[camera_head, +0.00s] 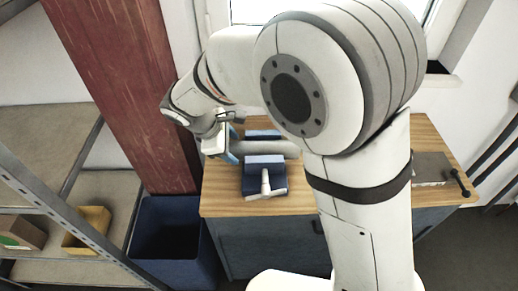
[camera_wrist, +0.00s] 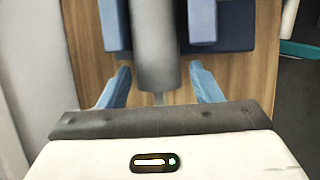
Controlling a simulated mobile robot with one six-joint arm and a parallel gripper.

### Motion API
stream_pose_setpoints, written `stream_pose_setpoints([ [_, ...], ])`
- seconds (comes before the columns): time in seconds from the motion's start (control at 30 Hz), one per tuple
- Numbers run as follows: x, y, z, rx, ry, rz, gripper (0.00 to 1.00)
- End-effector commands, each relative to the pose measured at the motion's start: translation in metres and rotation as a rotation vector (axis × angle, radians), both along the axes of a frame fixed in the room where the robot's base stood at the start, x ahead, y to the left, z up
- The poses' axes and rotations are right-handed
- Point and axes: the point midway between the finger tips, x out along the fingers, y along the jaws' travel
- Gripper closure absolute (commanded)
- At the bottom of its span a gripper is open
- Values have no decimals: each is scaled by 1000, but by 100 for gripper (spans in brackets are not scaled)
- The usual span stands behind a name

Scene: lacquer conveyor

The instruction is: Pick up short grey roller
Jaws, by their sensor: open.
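The short grey roller (camera_head: 272,148) lies on its side between blue blocks on the wooden bench top. In the wrist view the grey roller (camera_wrist: 153,45) runs from the top edge down to a thin shaft stub near my gripper. My gripper (camera_head: 235,151) is at the roller's left end in the head view. In the wrist view its two light-blue fingers (camera_wrist: 160,80) are open, one on each side of the roller's near end, with gaps to both. The roller's far end is hidden behind my arm in the head view.
The blue vise-like holder (camera_head: 263,175) has a pale T-shaped handle (camera_head: 266,186) at its front. A dark blue bin (camera_head: 173,205) stands left of the bench, by a red post (camera_head: 125,80). Shelves with a yellow box (camera_head: 87,230) are at left.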

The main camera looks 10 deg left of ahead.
Motion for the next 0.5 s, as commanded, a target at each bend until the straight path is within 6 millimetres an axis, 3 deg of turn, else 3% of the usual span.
stream_pose_setpoints([
  [0.2,8,-8,-23,-1,1,-3,42],
  [0.43,9,-9,-24,1,1,-2,42],
  [0.5,9,-9,-24,2,0,-3,46],
])
